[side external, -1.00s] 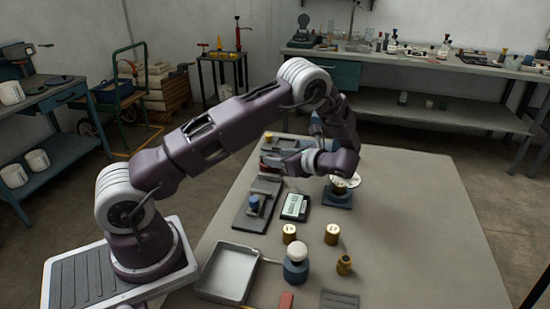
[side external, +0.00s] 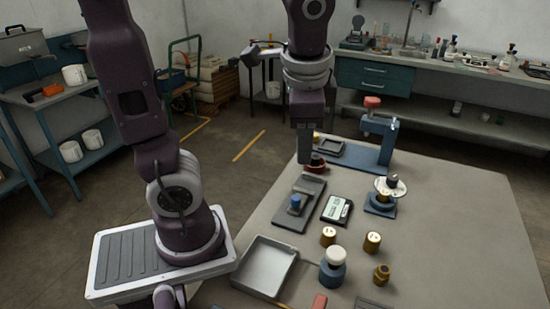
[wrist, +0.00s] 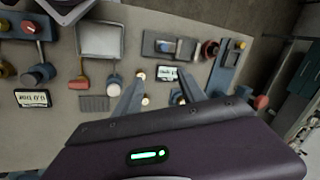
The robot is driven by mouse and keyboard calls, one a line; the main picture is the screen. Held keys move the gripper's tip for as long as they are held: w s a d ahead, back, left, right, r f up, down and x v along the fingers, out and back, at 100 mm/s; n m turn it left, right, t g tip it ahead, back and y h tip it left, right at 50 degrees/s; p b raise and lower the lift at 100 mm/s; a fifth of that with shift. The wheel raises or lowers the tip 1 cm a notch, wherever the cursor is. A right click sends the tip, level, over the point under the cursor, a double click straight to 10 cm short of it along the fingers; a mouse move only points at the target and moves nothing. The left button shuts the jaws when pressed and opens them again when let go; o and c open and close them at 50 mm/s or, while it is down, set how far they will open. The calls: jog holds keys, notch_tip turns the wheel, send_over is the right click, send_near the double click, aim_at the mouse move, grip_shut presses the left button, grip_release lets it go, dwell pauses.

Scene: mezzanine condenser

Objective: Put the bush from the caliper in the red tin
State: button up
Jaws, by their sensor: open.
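A flat dark grey fixture (side external: 290,215) with an upright blue cylinder (side external: 296,202) lies on the left of the table. It looks like the caliper with the bush, but the detail is too small to be sure. It also shows at the top of the wrist view (wrist: 152,46). The red tin (side external: 316,165) stands just behind it, partly hidden by my gripper; the wrist view shows it right of the fixture (wrist: 211,50). My gripper (side external: 305,160) points down near the tin. In the wrist view its fingers (wrist: 162,84) are apart with nothing held between them.
A blue press-like stand (side external: 385,140) with a red knob rises behind the tin. A digital display (side external: 337,209), brass cylinders (side external: 372,242), a blue stand with a pale disc (side external: 380,205), a white-capped jar (side external: 333,270) and a metal tray (side external: 264,266) surround the fixture. The table's right side is clear.

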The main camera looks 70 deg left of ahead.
jog(key=s+d+n+t+h, duration=0.3)
jog(key=s+d+n, duration=0.1)
jog(key=s, duration=0.4)
jog(key=shift+d+r+t, duration=0.3)
jog(key=shift+d+t, duration=0.1)
jog(key=shift+d, duration=0.3)
